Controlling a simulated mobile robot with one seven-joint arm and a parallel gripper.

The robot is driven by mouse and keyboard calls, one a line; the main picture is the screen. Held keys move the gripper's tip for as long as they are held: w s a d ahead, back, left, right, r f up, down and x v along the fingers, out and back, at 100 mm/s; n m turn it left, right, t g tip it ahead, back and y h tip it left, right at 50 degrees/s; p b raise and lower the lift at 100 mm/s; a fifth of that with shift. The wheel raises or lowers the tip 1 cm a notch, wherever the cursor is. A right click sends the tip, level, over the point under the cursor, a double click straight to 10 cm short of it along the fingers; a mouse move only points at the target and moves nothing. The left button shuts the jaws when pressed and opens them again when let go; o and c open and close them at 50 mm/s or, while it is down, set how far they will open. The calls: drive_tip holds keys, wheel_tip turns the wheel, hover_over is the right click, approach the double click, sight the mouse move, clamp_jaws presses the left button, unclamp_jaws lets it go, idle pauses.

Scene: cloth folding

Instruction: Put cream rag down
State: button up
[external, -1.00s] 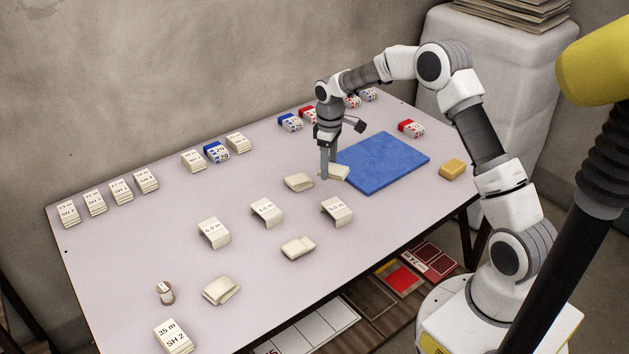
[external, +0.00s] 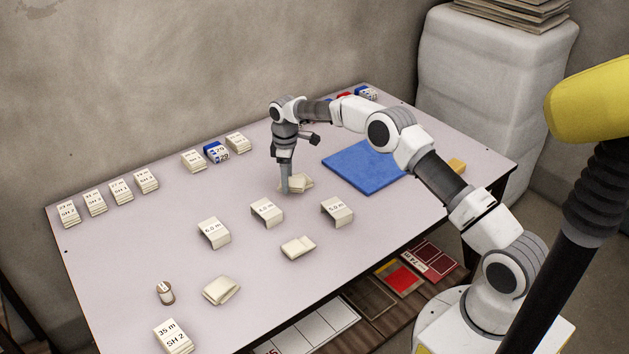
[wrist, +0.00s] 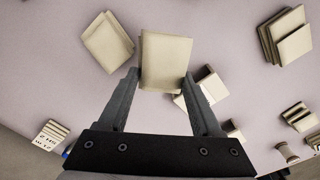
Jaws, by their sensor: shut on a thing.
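A folded cream rag (wrist: 165,58) is between the two fingers of my gripper (external: 285,188) in the wrist view, and the gripper is shut on it. My gripper points down over the middle of the table, left of the blue mat (external: 360,165). Another cream rag (external: 305,181) lies right beside the fingers; in the wrist view a folded cream cloth (wrist: 107,42) lies just left of the held one. In the external view the finger and the neighbouring rag partly hide the held rag, and I cannot tell if it touches the table.
Tented cream cloths with printed lengths, one of them at centre (external: 266,212), stand in front of my gripper. Folded cream cloths (external: 298,247) and a spool (external: 165,292) lie nearer the front. Labelled stacks (external: 146,181) line the back edge. The blue mat's visible top is bare.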

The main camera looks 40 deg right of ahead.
sight(282, 203)
drive_tip(key=shift+w+a+f, duration=0.25)
drive_tip(key=shift+a+f, duration=0.05)
drive_tip(key=shift+a, duration=0.15)
drive_tip(key=shift+w+a+f, duration=0.2)
drive_tip(key=shift+a+f, duration=0.1)
drive_tip(key=shift+a, duration=0.15)
drive_tip(key=shift+f+b, duration=0.45)
drive_tip(key=shift+f, duration=1.5)
drive_tip(key=shift+f, duration=0.1)
drive_tip(key=o, duration=1)
drive_tip(key=shift+f, duration=0.1)
